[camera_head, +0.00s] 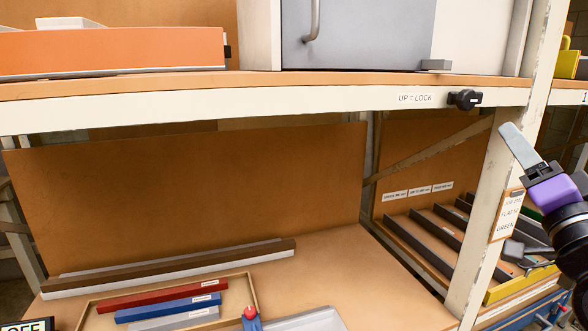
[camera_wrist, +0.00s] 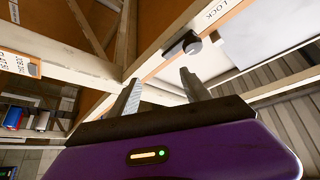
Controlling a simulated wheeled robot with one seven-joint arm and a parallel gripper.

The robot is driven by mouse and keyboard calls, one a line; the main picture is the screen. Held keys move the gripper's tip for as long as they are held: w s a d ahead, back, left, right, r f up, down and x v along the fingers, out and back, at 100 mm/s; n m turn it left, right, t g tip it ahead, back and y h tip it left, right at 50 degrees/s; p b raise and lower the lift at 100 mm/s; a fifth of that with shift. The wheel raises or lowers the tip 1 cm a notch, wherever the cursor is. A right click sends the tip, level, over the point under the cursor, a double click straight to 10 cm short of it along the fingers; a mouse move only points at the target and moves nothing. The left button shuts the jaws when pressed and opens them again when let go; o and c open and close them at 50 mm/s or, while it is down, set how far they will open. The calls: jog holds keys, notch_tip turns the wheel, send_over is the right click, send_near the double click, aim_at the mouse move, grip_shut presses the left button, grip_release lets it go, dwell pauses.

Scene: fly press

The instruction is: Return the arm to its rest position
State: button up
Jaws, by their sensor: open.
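My gripper (camera_head: 519,146) is at the right edge of the head view, in front of the cream shelf post, with its purple and black wrist below it. One pale finger shows there, pointing up and left; the other is hidden. In the wrist view both fingers of my gripper (camera_wrist: 163,90) stand apart with nothing between them. The gripper is open and empty. A black knob (camera_head: 464,99) sits on the shelf's front rail beside the "UP = LOCK" label (camera_head: 415,98); the knob also shows beyond the fingers in the wrist view (camera_wrist: 180,43).
The cream post (camera_head: 487,215) with a hanging tag (camera_head: 507,214) stands close to my arm. The upper shelf rail (camera_head: 250,105) runs across the view. Below it, a wooden tray (camera_head: 255,292) holds red, blue and grey bars. A divided rack (camera_head: 430,232) lies behind the post.

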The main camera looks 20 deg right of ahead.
jog(key=s+a+f+n+y+b, duration=0.1)
jog(key=s+a+f+n, duration=0.2)
jog(key=f, duration=0.5)
jog(key=s+a+f+n, duration=0.1)
jog(key=s+a+f, duration=0.2)
jog(key=a+f, duration=0.4)
jog(key=s+a+f+n+y+b, duration=0.1)
jog(key=s+a+f+n, duration=0.15)
jog(key=f, duration=0.65)
jog(key=s+a+f+n+g+y+b, duration=0.1)
jog(key=s+a+f+n+g+y, duration=0.2)
jog(key=s+a+f, duration=0.4)
jog(key=s+a+f+n+g+y+b, duration=0.1)
jog(key=s+a+f+n+g+y, duration=0.2)
jog(key=s+a+f, duration=0.5)
jog(key=s+f, duration=0.4)
jog(key=s, duration=0.3)
jog(key=shift+s+a+f+g, duration=0.15)
jog(key=shift+s+a+g, duration=0.15)
jog(key=shift+s, duration=0.1)
jog(key=shift+c, duration=0.2)
